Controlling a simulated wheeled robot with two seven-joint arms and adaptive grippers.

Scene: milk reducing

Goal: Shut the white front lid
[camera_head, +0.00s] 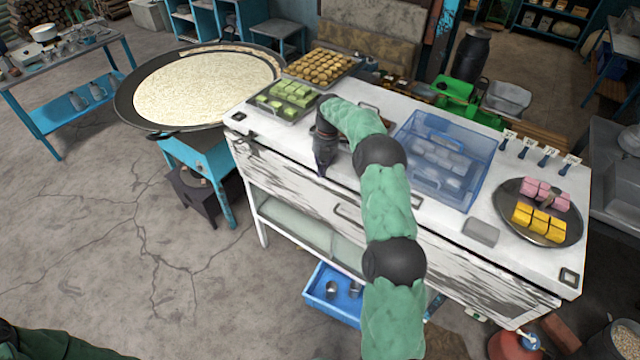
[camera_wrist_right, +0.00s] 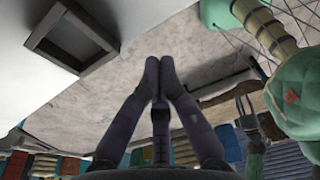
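The white front lid (camera_head: 290,185) is the long, worn white panel along the front of the counter (camera_head: 480,205), with a handle (camera_head: 347,213) near its middle. A dark line runs between its upper edge and the countertop; I cannot tell how far the lid stands open. My right gripper (camera_head: 322,168) points down near the counter's front edge, left of the middle. Its fingertips meet with nothing between them in the right wrist view (camera_wrist_right: 159,62). My right arm hides part of the lid. In that view a dark two-pronged shape (camera_wrist_right: 245,108) may be my left gripper.
A tray of green pieces (camera_head: 285,98), a blue clear box (camera_head: 440,160) and a plate (camera_head: 510,215) of pink and yellow pieces stand on the counter. A blue tray (camera_head: 318,290) sits below. A large round pan (camera_head: 125,105) is at left. The floor (camera_head: 110,240) in front is clear.

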